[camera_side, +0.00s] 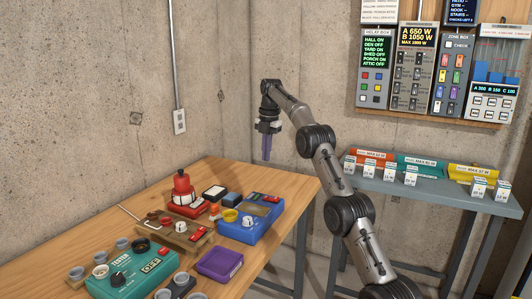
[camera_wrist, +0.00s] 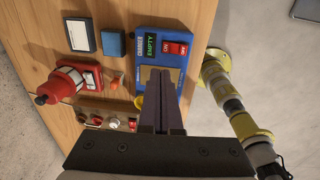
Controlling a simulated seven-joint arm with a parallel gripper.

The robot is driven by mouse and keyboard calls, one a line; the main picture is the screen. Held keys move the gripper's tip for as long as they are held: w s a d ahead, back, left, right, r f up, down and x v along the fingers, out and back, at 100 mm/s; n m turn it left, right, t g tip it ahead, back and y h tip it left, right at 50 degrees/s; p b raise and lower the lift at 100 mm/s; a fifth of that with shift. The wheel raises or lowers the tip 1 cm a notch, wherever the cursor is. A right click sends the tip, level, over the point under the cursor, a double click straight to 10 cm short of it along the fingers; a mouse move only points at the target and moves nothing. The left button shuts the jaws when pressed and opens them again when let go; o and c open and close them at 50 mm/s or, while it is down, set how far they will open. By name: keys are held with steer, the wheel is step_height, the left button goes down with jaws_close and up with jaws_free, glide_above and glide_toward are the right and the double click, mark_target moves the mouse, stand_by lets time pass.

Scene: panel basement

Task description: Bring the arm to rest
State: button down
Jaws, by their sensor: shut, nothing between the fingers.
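My gripper (camera_side: 266,150) hangs pointing down above the right back part of the wooden table (camera_side: 215,172) in the side view, well clear of the things on it. In the wrist view my gripper (camera_wrist: 161,76) shows its two dark fingers together, shut and empty. The arm rises from the lower right, bends over to the left and ends in the gripper. In the wrist view the fingers cover part of a blue device (camera_wrist: 147,62) with a small green-lettered screen and red switches.
A red device (camera_side: 181,185), a green tester (camera_side: 130,277), a purple tray (camera_side: 220,263) and several small cups crowd the table. A grey bench (camera_side: 430,190) with coloured bins stands at right, below wall panels (camera_side: 412,66). Air around the gripper is clear.

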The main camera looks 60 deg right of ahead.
steer(key=shift+r, duration=0.3)
stand_by(0.4)
